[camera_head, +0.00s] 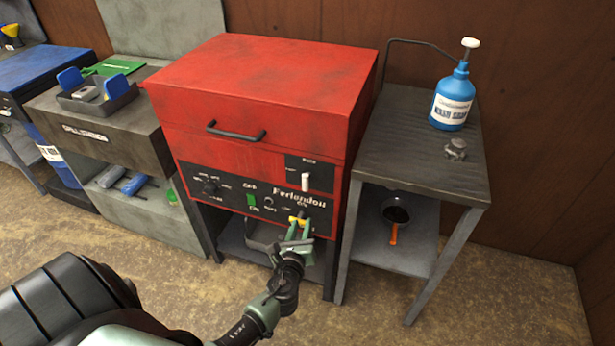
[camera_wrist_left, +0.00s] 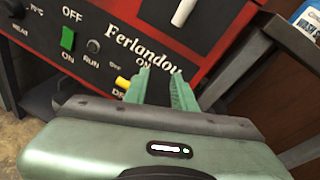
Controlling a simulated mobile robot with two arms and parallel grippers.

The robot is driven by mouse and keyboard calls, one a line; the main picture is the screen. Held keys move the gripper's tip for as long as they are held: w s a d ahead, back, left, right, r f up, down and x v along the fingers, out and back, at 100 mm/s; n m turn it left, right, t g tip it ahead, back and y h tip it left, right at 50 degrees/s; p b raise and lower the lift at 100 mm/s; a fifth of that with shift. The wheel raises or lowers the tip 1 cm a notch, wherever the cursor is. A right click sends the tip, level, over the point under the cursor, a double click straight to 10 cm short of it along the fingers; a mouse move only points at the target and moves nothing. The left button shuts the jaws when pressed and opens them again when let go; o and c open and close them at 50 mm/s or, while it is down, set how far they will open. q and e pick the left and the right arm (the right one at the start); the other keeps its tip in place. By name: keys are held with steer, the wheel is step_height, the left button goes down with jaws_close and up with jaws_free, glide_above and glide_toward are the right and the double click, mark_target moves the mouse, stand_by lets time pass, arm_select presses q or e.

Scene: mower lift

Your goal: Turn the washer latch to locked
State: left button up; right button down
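The red parts washer (camera_head: 265,85) stands in the middle with its lid down. Its latch looks to be the white upright lever (camera_head: 306,181) on a small black plate at the front's upper right. The lever's lower part also shows at the top of the left wrist view (camera_wrist_left: 184,10). The plate's lettering is too small to read. My left gripper (camera_head: 298,228) is below the lever, in front of the lower panel. Its green fingers are apart, with nothing seen between them (camera_wrist_left: 160,85). A yellow control (camera_wrist_left: 122,82) sits just left of the fingers. My right gripper is not in view.
The black control panel (camera_head: 223,191) carries a green switch (camera_head: 251,201) and knobs. A grey side table (camera_head: 405,150) at right holds a blue soap bottle (camera_head: 453,100) and a small metal knob (camera_head: 456,149). A grey bench (camera_head: 100,133) stands at left.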

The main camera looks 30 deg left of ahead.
mark_target(304, 179)
arm_select(q)
step_height(304, 179, up, 10)
steer(key=w+a+m+t+y, duration=0.1)
steer(key=w+a+m+t, duration=0.1)
steer(key=m, duration=0.1)
steer(key=x, duration=0.6)
steer(key=shift+w, duration=0.4)
steer(key=shift+w+f, duration=0.1)
steer(key=shift+w, duration=0.15)
jaws_close()
